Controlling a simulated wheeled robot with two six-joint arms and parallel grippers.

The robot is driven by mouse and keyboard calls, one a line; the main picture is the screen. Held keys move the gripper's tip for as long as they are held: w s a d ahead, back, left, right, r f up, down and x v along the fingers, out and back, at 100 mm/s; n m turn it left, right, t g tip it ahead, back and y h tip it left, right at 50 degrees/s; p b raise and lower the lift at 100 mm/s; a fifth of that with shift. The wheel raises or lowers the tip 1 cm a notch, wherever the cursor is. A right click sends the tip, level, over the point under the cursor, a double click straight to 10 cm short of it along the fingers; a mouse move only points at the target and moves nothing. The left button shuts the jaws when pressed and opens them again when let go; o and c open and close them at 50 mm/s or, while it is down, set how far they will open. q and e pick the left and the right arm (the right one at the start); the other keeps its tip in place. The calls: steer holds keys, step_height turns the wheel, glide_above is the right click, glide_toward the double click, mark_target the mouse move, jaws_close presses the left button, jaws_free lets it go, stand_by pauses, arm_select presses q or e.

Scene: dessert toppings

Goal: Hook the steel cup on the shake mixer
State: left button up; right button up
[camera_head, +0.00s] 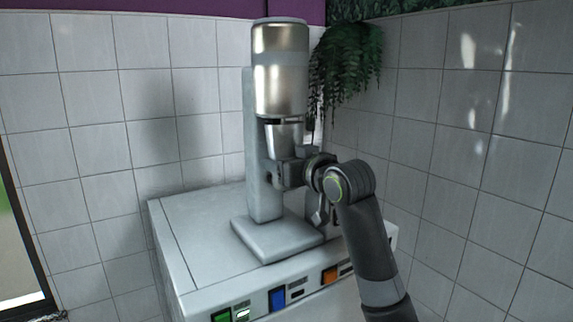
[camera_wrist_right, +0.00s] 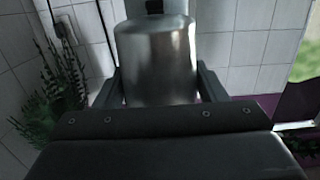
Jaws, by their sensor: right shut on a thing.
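The shake mixer (camera_head: 281,75) stands on a white machine, with a shiny steel head on a grey column and a flat foot. The steel cup (camera_head: 284,134) is upright right under the mixer head, in front of the column. Its lower part is hidden behind my right gripper (camera_head: 283,172), which is shut on it. In the right wrist view the cup (camera_wrist_right: 157,58) sits between the two dark fingers (camera_wrist_right: 158,88). I cannot tell whether the cup's rim touches the mixer head. My left gripper is not in view.
The white machine (camera_head: 190,240) has green, blue and orange panels on its front. Tiled walls (camera_head: 455,140) meet in a corner close behind and to the right. A hanging plant (camera_head: 347,62) is right of the mixer head. The machine's top left of the mixer is clear.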

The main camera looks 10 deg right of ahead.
steer(key=shift+r, duration=0.1)
steer(key=shift+w+a+f+t+b, duration=0.2)
steer(key=shift+t+b, duration=0.1)
steer(key=shift+b, duration=0.45)
steer(key=shift+w+r+t, duration=0.15)
steer(key=shift+w+t, duration=0.05)
steer(key=shift+t, duration=0.1)
steer(key=shift+f, duration=0.2)
steer(key=o, duration=1.4)
steer(key=shift+o, duration=0.8)
steer(key=shift+f, duration=0.1)
steer(key=shift+s, duration=0.15)
